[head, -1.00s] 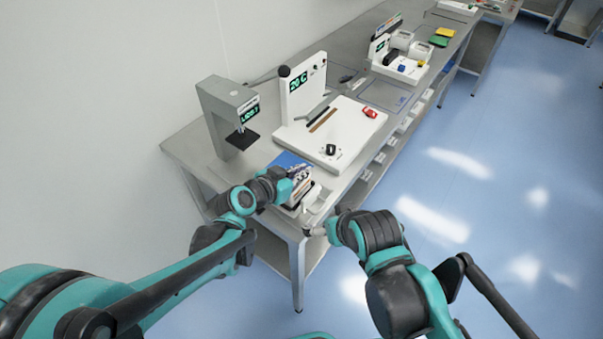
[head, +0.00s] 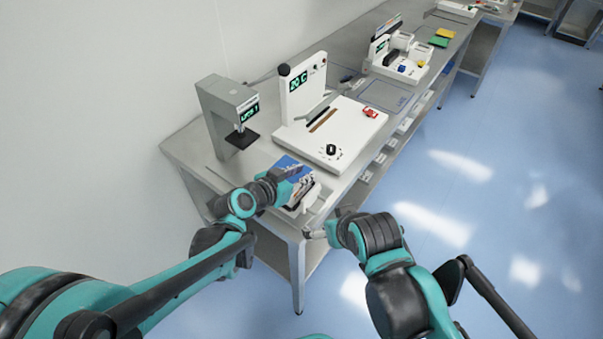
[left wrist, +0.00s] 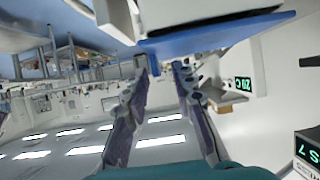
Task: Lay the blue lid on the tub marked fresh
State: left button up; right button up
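A flat blue piece (head: 287,162), likely the lid, shows at the near end of the bench, partly behind my left gripper (head: 300,172). In the left wrist view, a blue slab (left wrist: 220,34) is seen edge-on against a white body (left wrist: 180,10). My left gripper's fingers (left wrist: 161,66) are apart, with the tips close to the slab's edge; whether they touch it is unclear. The white body below the gripper is mostly hidden in the head view. No "fresh" marking is readable. My right gripper (head: 316,235) is by the bench's front corner; its fingers are too small to judge.
A grey press-like device (head: 228,115) stands left on the bench. A white station (head: 335,130) with a 20 C display and a red item (head: 370,112) is behind. Farther back are white containers (head: 402,40) and yellow and green pieces (head: 440,36).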

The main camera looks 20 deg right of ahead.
pick_arm(q)
jog(key=shift+r+p, duration=0.85)
jog(key=shift+r, duration=0.05)
jog(key=f+p+v, duration=0.1)
jog(key=p+v, duration=0.2)
jog(key=v, duration=0.9)
jog(key=s+a+n+y, duration=0.5)
jog(key=a, duration=0.7)
jog(key=s+a+f+n+y, duration=0.1)
jog(key=s+a+n+y, duration=0.4)
jog(key=a, duration=0.7)
jog(key=shift+s+a+f+g, duration=0.2)
jog(key=shift+f+g, duration=0.05)
jog(key=shift+g, duration=0.15)
